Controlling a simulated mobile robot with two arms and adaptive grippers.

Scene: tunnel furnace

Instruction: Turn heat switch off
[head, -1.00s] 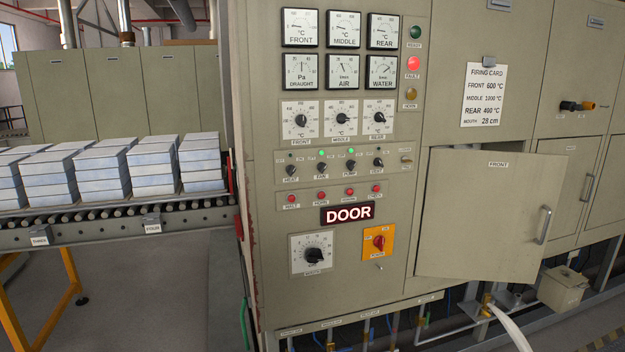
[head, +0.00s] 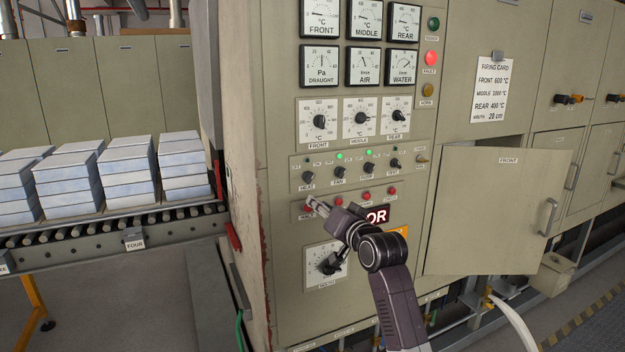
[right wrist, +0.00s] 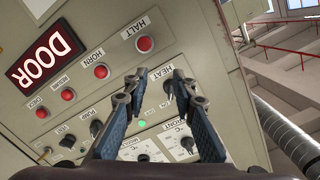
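The heat switch (head: 308,177) is a small black rotary knob, leftmost in the switch row on the beige panel, with a HEAT label under it. Its pointer direction is too small to read. In the right wrist view, where labels are upside down, the heat switch (right wrist: 168,87) shows between the fingertips, close to the right-hand one. My right gripper (head: 316,204) is in front of the panel, just below the switch in the head view. The wrist view shows its two fingers (right wrist: 158,84) apart, with nothing held. Contact with the panel cannot be told. My left gripper is out of view.
Fan (head: 339,171) and pump (head: 368,168) knobs sit to the right, with green lamps lit above. Red buttons (head: 392,191) run below, partly hidden by my arm, as is the DOOR sign (head: 379,217). An ajar front door (head: 490,215) is at right.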

